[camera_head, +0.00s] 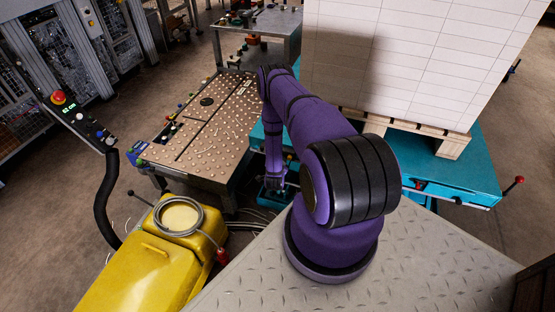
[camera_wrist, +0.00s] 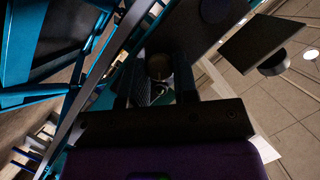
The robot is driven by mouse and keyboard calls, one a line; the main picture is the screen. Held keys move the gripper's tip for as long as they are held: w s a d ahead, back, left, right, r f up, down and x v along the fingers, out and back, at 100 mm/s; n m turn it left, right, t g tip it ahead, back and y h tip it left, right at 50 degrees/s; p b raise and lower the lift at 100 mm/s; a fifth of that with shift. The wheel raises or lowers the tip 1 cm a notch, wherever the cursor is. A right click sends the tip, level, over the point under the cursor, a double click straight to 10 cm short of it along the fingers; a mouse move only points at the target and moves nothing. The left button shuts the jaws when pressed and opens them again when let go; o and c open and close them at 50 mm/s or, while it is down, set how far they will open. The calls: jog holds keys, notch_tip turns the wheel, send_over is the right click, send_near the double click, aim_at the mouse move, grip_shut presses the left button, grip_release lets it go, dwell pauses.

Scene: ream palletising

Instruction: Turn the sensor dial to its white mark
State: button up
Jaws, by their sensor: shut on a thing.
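My gripper (camera_head: 277,184) reaches down low between the perforated table and the teal lift table. In the wrist view my gripper (camera_wrist: 158,88) has its two dark fingers on either side of a small rounded grey knob, which looks like the sensor dial (camera_wrist: 158,66). The fingers are shut on it. The picture there is dark, and I cannot make out the white mark or which way the dial points. In the head view the dial is hidden by my gripper and arm.
A perforated table (camera_head: 215,125) stands left of my arm. The teal lift table (camera_head: 470,170) at right bears a pallet (camera_head: 440,138) with a tall white stack (camera_head: 410,60). A yellow machine (camera_head: 150,265) with a coiled cable stands front left.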

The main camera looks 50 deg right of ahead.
jog(key=shift+m+t, duration=0.5)
jog(key=shift+m, duration=0.3)
jog(key=o, duration=0.9)
jog(key=v, duration=1.1)
jog(key=shift+d+f, duration=0.1)
jog(key=shift+w, duration=0.1)
